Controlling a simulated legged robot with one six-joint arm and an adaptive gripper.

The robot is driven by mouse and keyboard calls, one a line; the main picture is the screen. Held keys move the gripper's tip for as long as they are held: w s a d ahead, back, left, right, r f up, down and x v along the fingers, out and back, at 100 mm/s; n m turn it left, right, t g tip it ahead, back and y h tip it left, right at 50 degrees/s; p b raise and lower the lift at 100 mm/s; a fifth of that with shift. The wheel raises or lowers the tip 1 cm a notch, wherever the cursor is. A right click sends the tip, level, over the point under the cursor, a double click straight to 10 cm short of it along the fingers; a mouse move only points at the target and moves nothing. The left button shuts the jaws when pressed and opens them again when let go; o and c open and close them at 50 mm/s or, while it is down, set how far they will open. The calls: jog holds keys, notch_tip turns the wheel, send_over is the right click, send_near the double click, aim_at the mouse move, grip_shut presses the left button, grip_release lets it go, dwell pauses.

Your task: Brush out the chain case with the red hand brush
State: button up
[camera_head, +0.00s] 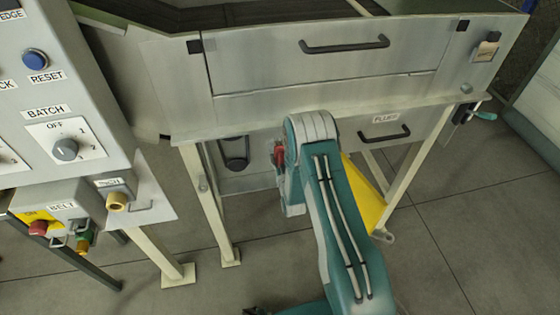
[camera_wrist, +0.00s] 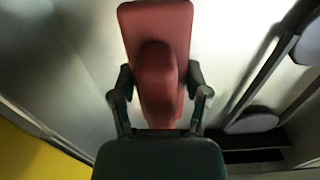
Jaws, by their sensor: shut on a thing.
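The red hand brush (camera_wrist: 160,20) is upright in the wrist view. My gripper (camera_wrist: 158,95) is shut on it, with one dark finger on each side of its middle. Beyond the brush is a pale metal interior, with round grey parts and dark bars at right; this may be the chain case (camera_wrist: 225,45). In the head view a small red part of the brush (camera_head: 279,154) shows left of my teal arm, below the machine's front. My arm hides the rest of the gripper there. Whether the bristles touch metal cannot be seen.
A yellow panel (camera_head: 362,192) stands right of my arm. The machine's pale legs (camera_head: 210,205) flank the space. A drawer marked FLUFF (camera_head: 430,122) is at right. A control cabinet (camera_head: 70,95) with knobs and protruding buttons stands at left.

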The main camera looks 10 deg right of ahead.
aim_at(277, 153)
jog(key=shift+w+r, duration=0.15)
jog(key=shift+r, duration=4.95)
jog(key=shift+f, duration=6.85)
jog(key=shift+w+a, duration=0.15)
jog(key=shift+a, duration=0.45)
jog(key=shift+r, duration=6.85)
jog(key=shift+c, duration=0.4)
jog(key=shift+f, duration=1.9)
